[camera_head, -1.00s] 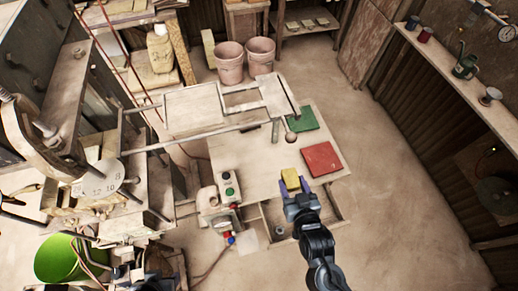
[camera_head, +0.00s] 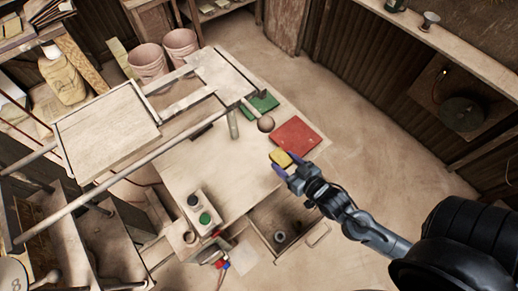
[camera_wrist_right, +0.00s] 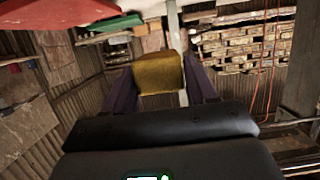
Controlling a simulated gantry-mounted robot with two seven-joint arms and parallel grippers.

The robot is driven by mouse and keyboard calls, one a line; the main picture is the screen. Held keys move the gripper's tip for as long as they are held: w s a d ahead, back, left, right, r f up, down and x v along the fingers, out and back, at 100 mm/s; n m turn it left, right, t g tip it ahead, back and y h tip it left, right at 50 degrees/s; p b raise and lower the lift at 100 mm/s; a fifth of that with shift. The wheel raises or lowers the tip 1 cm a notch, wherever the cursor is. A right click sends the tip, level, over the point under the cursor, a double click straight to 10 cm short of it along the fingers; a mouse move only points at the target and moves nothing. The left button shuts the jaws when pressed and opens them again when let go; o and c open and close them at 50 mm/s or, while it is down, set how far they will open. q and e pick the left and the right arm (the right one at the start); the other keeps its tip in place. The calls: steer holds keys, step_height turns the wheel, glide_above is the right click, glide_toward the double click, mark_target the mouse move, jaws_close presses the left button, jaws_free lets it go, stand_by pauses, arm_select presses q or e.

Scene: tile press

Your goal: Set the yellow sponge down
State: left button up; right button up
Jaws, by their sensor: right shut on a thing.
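The yellow sponge (camera_head: 281,157) is between the fingers of my right gripper (camera_head: 287,164), near the work table's right front edge. The right wrist view shows the sponge (camera_wrist_right: 160,74) filling the space between the two purple fingers. In the head view it overlaps the near corner of the red pad (camera_head: 297,136); I cannot tell whether it touches the pad or the table. My left gripper does not show in the head view.
The pale table top (camera_head: 225,165) is bare left of the sponge. An open drawer (camera_head: 290,222) juts out in front. A button box (camera_head: 200,210) stands at the table's left front.

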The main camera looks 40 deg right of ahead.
glide_above(264, 161)
step_height(264, 161, down, 6)
steer(key=shift+r+b, duration=0.1)
steer(key=shift+b, duration=0.35)
steer(key=shift+f, duration=1.95)
steer(key=o, duration=1)
steer(key=shift+f+b, duration=0.15)
steer(key=shift+b, duration=0.15)
steer(key=d+v, duration=0.1)
steer(key=v, duration=1.1)
steer(key=a+g, duration=0.4)
steer(key=a+n+g+y+p, duration=0.1)
steer(key=a+g, duration=0.1)
steer(key=shift+s+r, duration=0.25)
steer(key=shift+s, duration=0.05)
steer(key=o, duration=0.3)
steer(key=s+r+g, duration=0.1)
steer(key=s, duration=0.1)
steer(key=s+a+r+n+g, duration=0.1)
steer(key=g, duration=0.1)
steer(key=s+a+r+g, duration=0.1)
steer(key=s, duration=0.1)
steer(key=shift+s+a+n+g, duration=0.25)
steer(key=shift+s+n+g, duration=0.1)
steer(key=shift+n+g, duration=0.05)
